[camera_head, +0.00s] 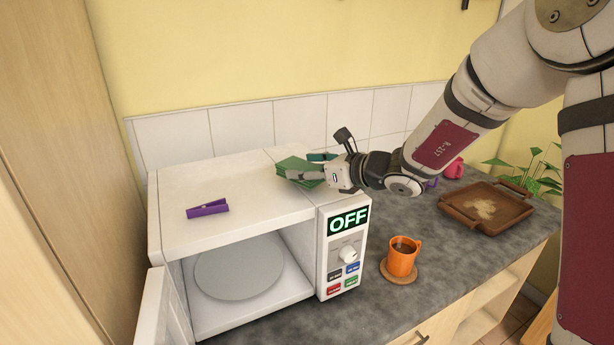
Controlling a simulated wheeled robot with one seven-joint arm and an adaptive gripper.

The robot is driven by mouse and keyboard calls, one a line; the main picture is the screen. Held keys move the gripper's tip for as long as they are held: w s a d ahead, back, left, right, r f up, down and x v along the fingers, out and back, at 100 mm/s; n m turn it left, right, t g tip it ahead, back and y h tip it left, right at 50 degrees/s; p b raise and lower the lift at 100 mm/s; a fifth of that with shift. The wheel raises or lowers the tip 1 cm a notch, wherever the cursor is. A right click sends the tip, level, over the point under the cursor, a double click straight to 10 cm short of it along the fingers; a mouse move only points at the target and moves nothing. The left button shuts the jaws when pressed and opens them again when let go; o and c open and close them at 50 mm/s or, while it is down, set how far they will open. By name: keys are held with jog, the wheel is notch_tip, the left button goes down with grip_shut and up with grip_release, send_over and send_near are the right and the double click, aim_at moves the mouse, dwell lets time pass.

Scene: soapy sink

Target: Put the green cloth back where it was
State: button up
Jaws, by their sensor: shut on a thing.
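The green cloth (291,166) looks folded and sits at the top right of the white microwave (240,208). My gripper (308,168) comes in from the right and is shut on the cloth. One finger shows in front of the cloth and the other behind it. I cannot tell whether the cloth touches the microwave top or is held just above it.
A purple clip (207,208) lies on the microwave top at the left. The microwave door (160,310) is open and its display reads OFF. An orange mug (402,257) stands on a coaster (399,276) on the counter. A brown tray (488,207) lies farther right.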

jog(key=shift+f, duration=1)
jog(key=shift+f, duration=0.2)
jog(key=o, duration=1.3)
jog(key=shift+r, duration=0.1)
